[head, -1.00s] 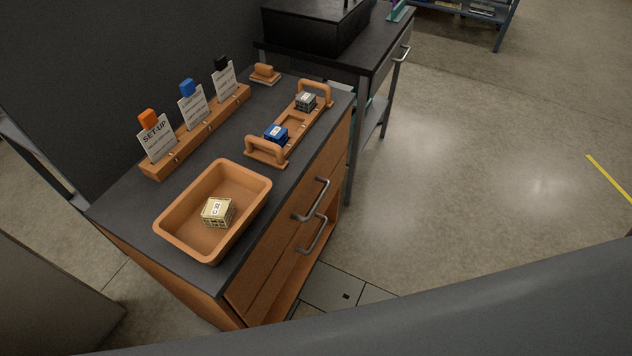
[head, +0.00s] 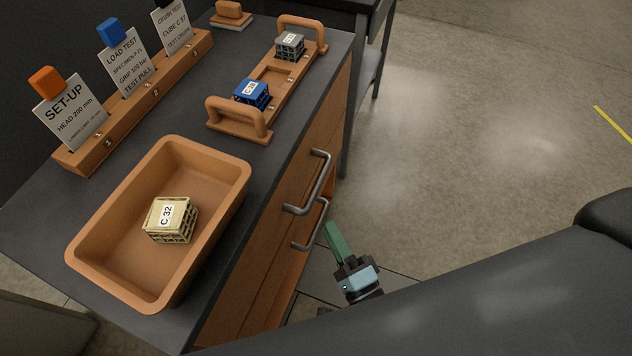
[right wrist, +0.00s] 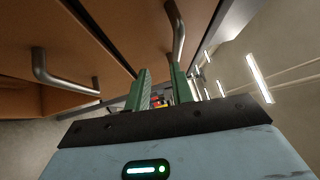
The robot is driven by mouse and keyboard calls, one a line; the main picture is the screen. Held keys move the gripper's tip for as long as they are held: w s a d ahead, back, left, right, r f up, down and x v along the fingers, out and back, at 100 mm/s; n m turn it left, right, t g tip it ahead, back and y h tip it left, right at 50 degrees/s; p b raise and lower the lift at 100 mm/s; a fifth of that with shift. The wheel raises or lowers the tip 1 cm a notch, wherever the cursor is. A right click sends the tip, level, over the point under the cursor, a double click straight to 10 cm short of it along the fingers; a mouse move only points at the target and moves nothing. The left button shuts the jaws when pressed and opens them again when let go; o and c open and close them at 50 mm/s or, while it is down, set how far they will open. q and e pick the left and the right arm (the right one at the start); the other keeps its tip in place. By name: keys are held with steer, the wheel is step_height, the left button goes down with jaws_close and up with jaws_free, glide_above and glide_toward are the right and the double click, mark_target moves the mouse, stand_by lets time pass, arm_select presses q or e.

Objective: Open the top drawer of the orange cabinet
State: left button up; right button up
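The orange cabinet (head: 262,262) has a dark top and two grey bar handles on its front. The top drawer's handle (head: 309,183) is the upper one, and the drawer looks shut. The lower handle (head: 312,227) is just below it. My right gripper (head: 332,235), with green fingers, is in front of the cabinet, close to the lower handle in the picture. In the right wrist view its fingers (right wrist: 158,88) are apart with nothing held between them. One handle (right wrist: 177,35) shows just beyond the fingertips and another (right wrist: 62,78) at the left. My left gripper is out of view.
On the cabinet top stand an orange tray (head: 88,250) with a beige C-32 cube (head: 172,220), a handled carrier (head: 238,118) with blue and grey cubes, and a card rack (head: 135,110). A dark table (head: 364,75) stands behind. The floor at right is clear.

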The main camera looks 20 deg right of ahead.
mark_target(320, 175)
steer(key=w+r+m+t+h, duration=0.1)
steer(key=w+m, duration=0.1)
steer(key=w, duration=0.1)
steer(key=w+r+m+t+h, duration=0.1)
steer(key=w+r+m, duration=0.1)
steer(key=w, duration=0.2)
steer(key=w+r+m+h+b, duration=0.1)
steer(key=w+m, duration=0.1)
steer(key=w, duration=0.2)
steer(key=shift+d+r+m+t, duration=0.25)
steer(key=shift+r+m+t, duration=0.05)
steer(key=shift+t, duration=0.1)
jaws_close()
